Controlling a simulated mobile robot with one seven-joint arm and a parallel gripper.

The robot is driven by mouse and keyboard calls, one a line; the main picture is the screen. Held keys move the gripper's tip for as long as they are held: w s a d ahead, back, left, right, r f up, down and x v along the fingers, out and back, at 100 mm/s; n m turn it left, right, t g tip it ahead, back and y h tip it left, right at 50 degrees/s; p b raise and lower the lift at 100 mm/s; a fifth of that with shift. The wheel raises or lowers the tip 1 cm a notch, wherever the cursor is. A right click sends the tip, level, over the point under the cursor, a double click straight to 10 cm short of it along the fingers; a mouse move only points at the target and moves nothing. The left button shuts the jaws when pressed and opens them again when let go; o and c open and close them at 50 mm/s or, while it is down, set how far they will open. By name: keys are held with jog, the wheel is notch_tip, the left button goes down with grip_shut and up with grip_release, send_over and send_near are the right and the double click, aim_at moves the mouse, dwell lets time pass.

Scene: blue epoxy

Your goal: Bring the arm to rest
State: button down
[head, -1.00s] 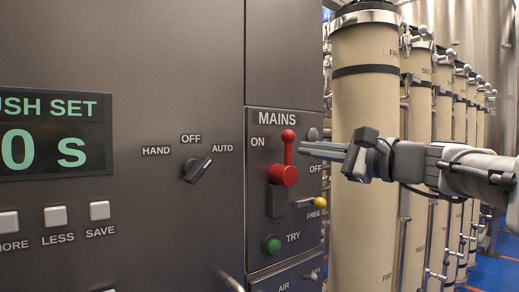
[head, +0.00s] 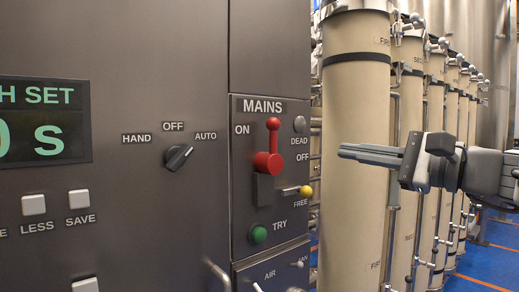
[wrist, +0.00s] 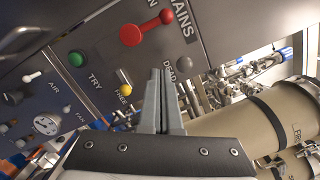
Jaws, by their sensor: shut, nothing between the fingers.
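My gripper (head: 343,151) is shut and empty. In the head view it points left in front of a beige column, to the right of the mains panel (head: 290,225) and apart from it. In the wrist view its two closed fingers (wrist: 162,75) stand in the middle, over the panel's right edge. The red mains lever (head: 273,140) points straight up beside the ON label; it also shows in the wrist view (wrist: 145,28).
A yellow-knobbed lever (head: 306,191) juts from the panel, with a green button (head: 258,233) below it. A black selector knob (head: 178,157) sits further left. Tall beige columns (head: 356,90) with pipes stand close behind my arm. Blue floor (head: 478,265) shows at lower right.

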jog(key=s+a+f+n+g+h, duration=0.2)
jog(key=s+a+f+n+g, duration=0.15)
jog(key=f, duration=0.45)
jog(key=s+a+f+n+g+h, duration=0.25)
jog(key=s+a+f, duration=0.2)
jog(key=f, duration=0.45)
jog(key=s+d+f+n+g+h, duration=0.2)
jog(key=s+f+n+h, duration=0.7)
jog(key=f, duration=0.6)
notch_tip(320, 180, up, 17)
jog(key=d+p, duration=0.1)
jog(key=p, duration=1.6)
jog(key=shift+s+n+y, duration=0.3)
jog(key=shift+s+y, duration=0.05)
jog(key=shift+s, duration=0.1)
jog(key=shift+d, duration=0.1)
